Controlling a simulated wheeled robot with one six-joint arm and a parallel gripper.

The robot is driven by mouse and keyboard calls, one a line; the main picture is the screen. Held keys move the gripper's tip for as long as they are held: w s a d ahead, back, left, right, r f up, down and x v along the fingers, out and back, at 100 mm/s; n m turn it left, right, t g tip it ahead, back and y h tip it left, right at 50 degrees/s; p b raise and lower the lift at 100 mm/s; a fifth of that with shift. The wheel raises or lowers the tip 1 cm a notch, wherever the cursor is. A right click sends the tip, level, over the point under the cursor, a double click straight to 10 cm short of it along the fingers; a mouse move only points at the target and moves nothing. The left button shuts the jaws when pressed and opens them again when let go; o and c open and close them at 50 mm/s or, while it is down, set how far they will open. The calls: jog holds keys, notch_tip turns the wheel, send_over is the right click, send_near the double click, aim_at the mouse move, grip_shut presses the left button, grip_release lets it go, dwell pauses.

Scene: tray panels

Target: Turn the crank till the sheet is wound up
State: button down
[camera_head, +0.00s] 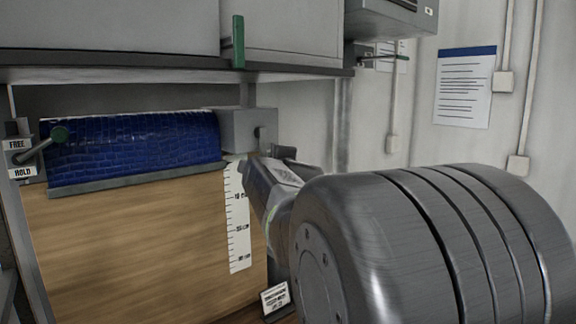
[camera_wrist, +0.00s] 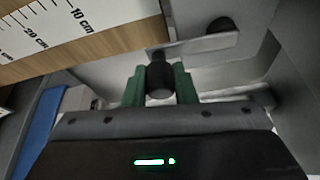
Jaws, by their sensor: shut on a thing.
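The blue sheet (camera_head: 130,142) with a scaly texture hangs in a short band at the top of the wooden panel. A grey bar (camera_head: 135,180) runs along its lower edge, near the top of the ruler (camera_head: 237,225). A grey crank housing (camera_head: 236,128) is at the sheet's right end. In the wrist view, my gripper (camera_wrist: 160,70) has its green fingers shut on the dark crank knob (camera_wrist: 160,82). The grey crank arm (camera_wrist: 190,43) runs from the knob to a black hub (camera_wrist: 222,25). In the head view, my arm hides the crank knob.
A lever with a green knob (camera_head: 60,134) stands at the left beside the FREE (camera_head: 16,144) and HOLD (camera_head: 22,172) labels; I cannot tell its setting. A shelf edge (camera_head: 150,72) runs above the sheet. A small sign (camera_head: 275,297) is at the panel's lower right.

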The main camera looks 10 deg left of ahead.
jog(key=shift+f, duration=0.1)
jog(key=c, duration=1.2)
grip_release()
jog(key=shift+o, duration=0.2)
jog(key=shift+s, duration=0.1)
jog(key=p+v, duration=0.2)
jog(key=v, duration=1.1)
jog(key=shift+s+d, duration=0.2)
jog(key=shift+s, duration=0.1)
jog(key=shift+w+a, duration=0.1)
jog(key=shift+w, duration=0.05)
jog(key=b+x, duration=0.2)
jog(key=x, duration=1.1)
jog(key=shift+w+a, duration=0.1)
jog(key=shift+w, duration=0.15)
jog(key=shift+s, duration=0.1)
